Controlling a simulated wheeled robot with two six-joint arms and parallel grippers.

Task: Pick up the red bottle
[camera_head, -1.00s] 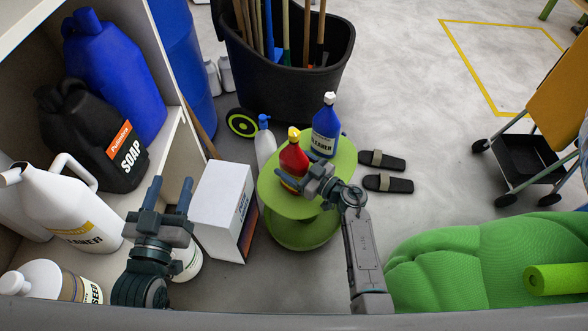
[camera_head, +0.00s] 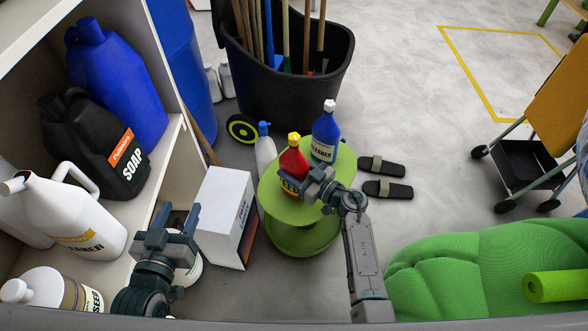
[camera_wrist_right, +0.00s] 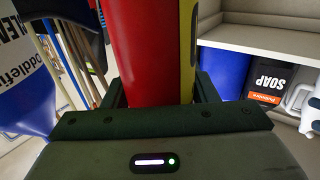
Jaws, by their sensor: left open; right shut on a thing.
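The red bottle (camera_head: 293,164) with a yellow cap stands upright on the round green stool (camera_head: 284,207). My right gripper (camera_head: 308,188) is shut on the red bottle, which also fills the middle of the right wrist view (camera_wrist_right: 148,50) between the fingers. The gripper hides part of its lower side. I cannot tell whether its base is clear of the stool. My left gripper (camera_head: 177,221) is open and empty at the lower left, in front of the shelf and beside the white box.
A blue cleaner bottle (camera_head: 325,132) stands close behind the red bottle on the stool. A white box (camera_head: 222,215) and a white spray bottle (camera_head: 265,150) are left of it. A black bin (camera_head: 290,90) stands behind. Green cushions (camera_head: 450,265) lie right; shelf containers stand left.

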